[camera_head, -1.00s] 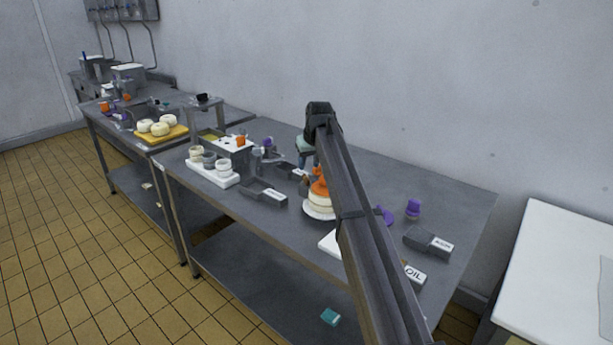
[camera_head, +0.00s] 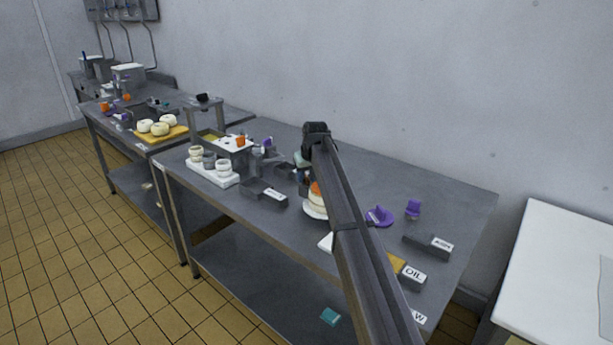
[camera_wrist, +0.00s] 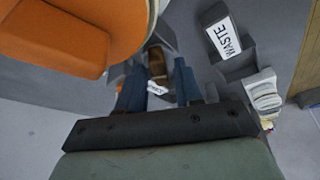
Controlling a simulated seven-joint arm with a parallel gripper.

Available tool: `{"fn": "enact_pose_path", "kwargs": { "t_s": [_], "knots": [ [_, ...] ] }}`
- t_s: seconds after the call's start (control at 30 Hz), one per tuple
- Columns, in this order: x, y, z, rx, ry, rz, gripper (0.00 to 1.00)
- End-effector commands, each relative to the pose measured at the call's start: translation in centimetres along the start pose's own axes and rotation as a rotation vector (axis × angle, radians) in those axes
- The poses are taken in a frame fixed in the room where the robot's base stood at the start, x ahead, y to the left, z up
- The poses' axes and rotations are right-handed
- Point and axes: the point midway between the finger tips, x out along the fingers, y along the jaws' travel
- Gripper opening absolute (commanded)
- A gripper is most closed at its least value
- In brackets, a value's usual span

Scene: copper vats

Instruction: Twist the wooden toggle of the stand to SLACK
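The wooden toggle (camera_wrist: 157,64) is a small brown upright piece in the wrist view, between and just beyond my fingertips. A small white label (camera_wrist: 157,88) lies by it; its lettering is too small to read. My gripper (camera_wrist: 160,85) has two blue fingers standing apart, one on each side of the toggle, with a visible gap; I cannot tell whether either touches it. In the head view my gripper (camera_head: 306,165) points down over the table beside the round white stand (camera_head: 313,211). My forearm hides much of that stand, and the toggle is not clear there.
A large orange piece (camera_wrist: 60,35) fills the upper left of the wrist view, close to my left finger. A grey bin labelled WASTE (camera_wrist: 222,40) stands to the right. The steel table (camera_head: 440,195) also carries a purple piece (camera_head: 380,216) and an OIL bin (camera_head: 413,274).

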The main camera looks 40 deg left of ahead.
Motion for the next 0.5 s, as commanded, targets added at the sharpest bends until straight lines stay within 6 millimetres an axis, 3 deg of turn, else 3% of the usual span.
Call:
{"fn": "enact_pose_path", "kwargs": {
  "t_s": [0.33, 0.5],
  "knots": [
    [-0.02, 0.00, 0.00, 0.000, 0.000, 0.000, 0.01],
    [-0.03, -0.02, 0.00, 0.000, 0.000, 0.000, 0.00]
  ]
}}
